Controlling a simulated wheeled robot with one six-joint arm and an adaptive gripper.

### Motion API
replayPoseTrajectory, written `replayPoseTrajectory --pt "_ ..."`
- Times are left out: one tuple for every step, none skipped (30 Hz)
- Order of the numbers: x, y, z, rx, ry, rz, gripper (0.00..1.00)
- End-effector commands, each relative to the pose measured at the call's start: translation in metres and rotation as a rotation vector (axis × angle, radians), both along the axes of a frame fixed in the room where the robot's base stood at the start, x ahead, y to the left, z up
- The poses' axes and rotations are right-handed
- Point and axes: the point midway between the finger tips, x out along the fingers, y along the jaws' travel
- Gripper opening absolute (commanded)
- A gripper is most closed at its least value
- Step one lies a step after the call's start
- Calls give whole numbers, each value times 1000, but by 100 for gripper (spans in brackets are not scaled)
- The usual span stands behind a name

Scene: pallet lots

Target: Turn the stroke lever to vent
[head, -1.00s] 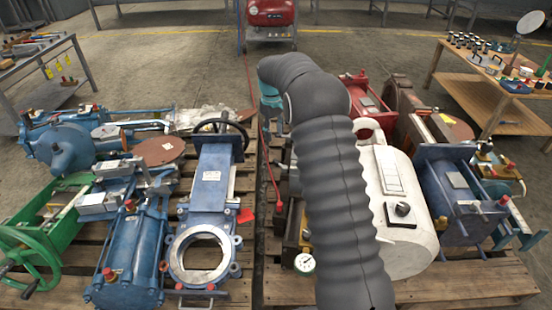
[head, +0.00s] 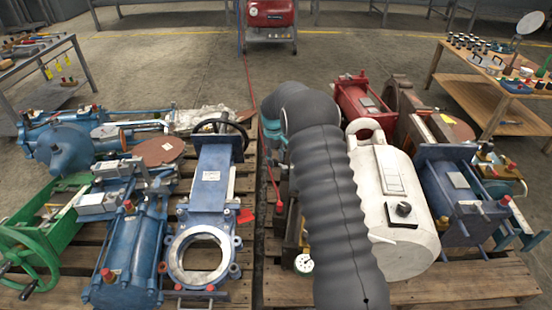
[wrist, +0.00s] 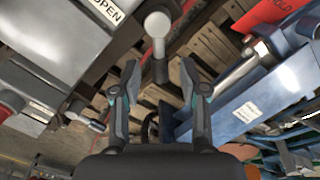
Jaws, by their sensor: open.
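In the wrist view my gripper (wrist: 159,78) is open, with its two fingers well apart. A lever with a pale round knob (wrist: 157,24) on a short grey stem lies ahead of the fingertips, roughly in line with the gap. I cannot tell whether the stem's lower end is between the fingers. A grey housing (wrist: 60,40) with a label reading "OPEN" is to the left of the lever. I see no "vent" mark.
A white cylinder (head: 400,200) is close on the right. A small gauge (head: 304,264) sits near the pallet's front.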

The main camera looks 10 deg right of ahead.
Motion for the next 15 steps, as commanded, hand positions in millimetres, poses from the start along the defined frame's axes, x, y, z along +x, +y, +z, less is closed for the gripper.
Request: replayPoseTrajectory --pt "0 0 0 0 0 0 43" --pt "0 0 0 0 0 0 43" --pt "0 0 0 0 0 0 43" --pt "0 0 0 0 0 0 43" --pt "0 0 0 0 0 0 43" --pt "0 0 0 0 0 0 33" --pt "0 0 0 0 0 0 26" --pt "0 0 0 0 0 0 18" --pt "0 0 0 0 0 0 8" --pt "0 0 0 0 0 0 1" --pt "0 0 0 0 0 0 0" --pt "0 0 0 0 0 0 0" --pt "0 0 0 0 0 0 0" --pt "0 0 0 0 0 0 0" --pt "0 0 0 0 0 0 0"
